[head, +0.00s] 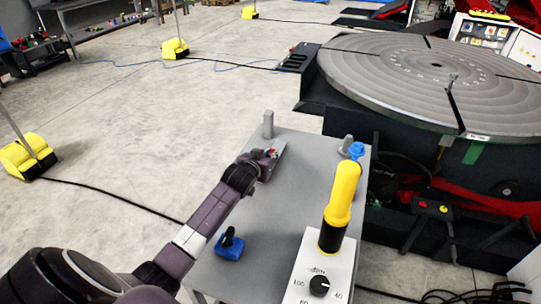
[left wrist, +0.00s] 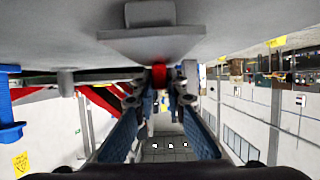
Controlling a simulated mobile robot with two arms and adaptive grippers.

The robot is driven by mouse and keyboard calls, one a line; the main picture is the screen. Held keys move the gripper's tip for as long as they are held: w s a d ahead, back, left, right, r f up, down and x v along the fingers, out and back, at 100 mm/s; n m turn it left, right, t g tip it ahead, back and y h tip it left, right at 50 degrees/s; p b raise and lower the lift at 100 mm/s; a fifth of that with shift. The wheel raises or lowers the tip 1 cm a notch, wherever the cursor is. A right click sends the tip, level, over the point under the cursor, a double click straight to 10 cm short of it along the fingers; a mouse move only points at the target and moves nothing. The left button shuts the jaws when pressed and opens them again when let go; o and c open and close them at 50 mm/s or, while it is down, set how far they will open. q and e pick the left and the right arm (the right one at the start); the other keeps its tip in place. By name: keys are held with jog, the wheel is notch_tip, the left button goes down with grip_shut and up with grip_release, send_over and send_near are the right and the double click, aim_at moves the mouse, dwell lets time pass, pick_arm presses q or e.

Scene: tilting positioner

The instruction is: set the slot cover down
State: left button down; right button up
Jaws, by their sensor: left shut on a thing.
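My left gripper (head: 268,157) is low over the far part of the grey table (head: 292,205) in the head view. In the left wrist view its two dark fingers (left wrist: 158,88) are shut on a small red part. I take this as the knob of the slot cover, a grey flat piece (left wrist: 150,42) close to the grey surface there. In the head view the grey cover (head: 268,170) shows only partly beside the fingers. Whether it touches the tabletop I cannot tell. My right gripper is not in view.
Grey pegs (head: 268,125) and a blue knob (head: 356,149) stand at the table's far end. A yellow-and-black handle (head: 342,200), a dial box (head: 318,276) and a blue block (head: 229,247) are nearer. The round positioner plate (head: 435,75) lies beyond at right. The table's middle is clear.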

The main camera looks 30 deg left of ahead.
pick_arm(q)
jog(key=shift+f, duration=0.15)
jog(key=c, duration=2)
grip_release()
jog(key=shift+f, duration=0.1)
jog(key=shift+o, duration=0.2)
jog(key=v, duration=1.2)
